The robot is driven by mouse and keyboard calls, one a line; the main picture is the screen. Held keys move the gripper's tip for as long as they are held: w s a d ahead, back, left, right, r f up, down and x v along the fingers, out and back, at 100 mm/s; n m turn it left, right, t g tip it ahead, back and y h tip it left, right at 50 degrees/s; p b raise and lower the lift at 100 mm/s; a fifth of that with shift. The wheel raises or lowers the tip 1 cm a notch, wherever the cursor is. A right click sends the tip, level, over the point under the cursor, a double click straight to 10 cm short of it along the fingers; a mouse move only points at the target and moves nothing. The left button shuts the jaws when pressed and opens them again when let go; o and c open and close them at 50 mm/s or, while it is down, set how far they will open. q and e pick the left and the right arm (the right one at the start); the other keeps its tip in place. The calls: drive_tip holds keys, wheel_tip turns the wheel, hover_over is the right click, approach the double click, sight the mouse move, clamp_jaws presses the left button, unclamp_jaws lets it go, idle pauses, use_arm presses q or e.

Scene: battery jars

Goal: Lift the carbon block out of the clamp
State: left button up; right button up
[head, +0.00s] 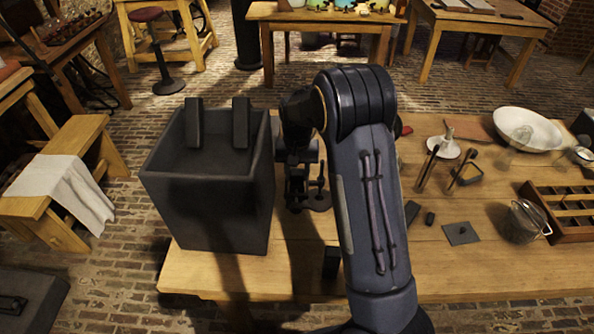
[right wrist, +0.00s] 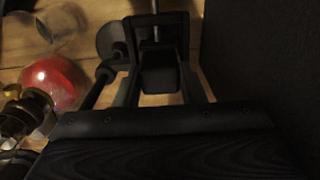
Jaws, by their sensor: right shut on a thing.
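My right gripper (head: 298,154) is just right of the big dark jar, over a dark clamp stand (head: 316,200) on the table. In the right wrist view the gripper (right wrist: 160,88) is shut on a dark block, the carbon block (right wrist: 158,78), which sits between its two fingers. Dark clamp parts (right wrist: 112,40) show beside and beyond the block. Dark on dark, I cannot tell whether the block is still in the clamp's jaws. In the head view the arm and gripper hide the block. My left gripper is not in view.
The tall open jar (head: 207,208) stands close on the left, with two dark slabs (head: 240,122) at its far rim. Its dark wall (right wrist: 262,70) fills the right of the wrist view. A red round thing (right wrist: 52,84) is left. A square plate (head: 461,233) and glass beaker (head: 523,221) lie right.

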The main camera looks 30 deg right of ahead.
drive_tip(key=shift+r, duration=0.1)
idle(0.3)
wheel_tip(320, 180, up, 12)
drive_tip(key=p, duration=0.9)
idle(1.1)
idle(0.4)
